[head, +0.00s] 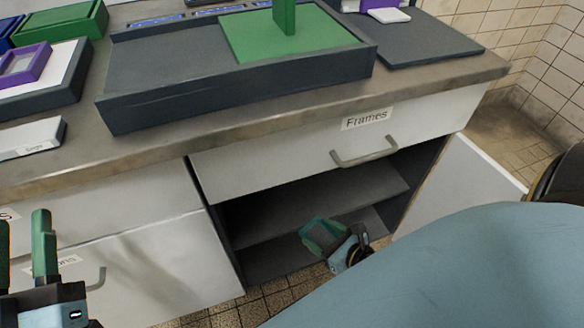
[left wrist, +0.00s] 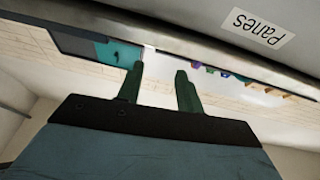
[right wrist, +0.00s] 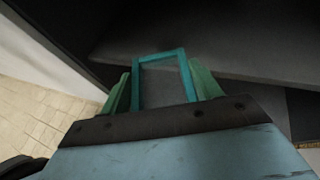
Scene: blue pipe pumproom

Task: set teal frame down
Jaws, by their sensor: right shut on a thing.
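The teal frame (right wrist: 183,70) is a small open rectangle held between the two green fingers of my right gripper (right wrist: 163,90) in the right wrist view. In the head view the teal frame (head: 318,233) shows small and tilted, low in front of the open cabinet, with my right gripper (head: 345,246) shut on it. My left gripper (head: 22,246) is at the lower left of the head view. In the left wrist view its two green fingers (left wrist: 160,88) stand apart with nothing between them.
The open cabinet shelf (head: 330,208) lies under the drawer labelled Frames (head: 300,150). Its white door (head: 455,190) stands open at the right. On the counter are a dark tray (head: 235,95) with a green board (head: 285,35), and a dark mat (head: 430,40) at the right.

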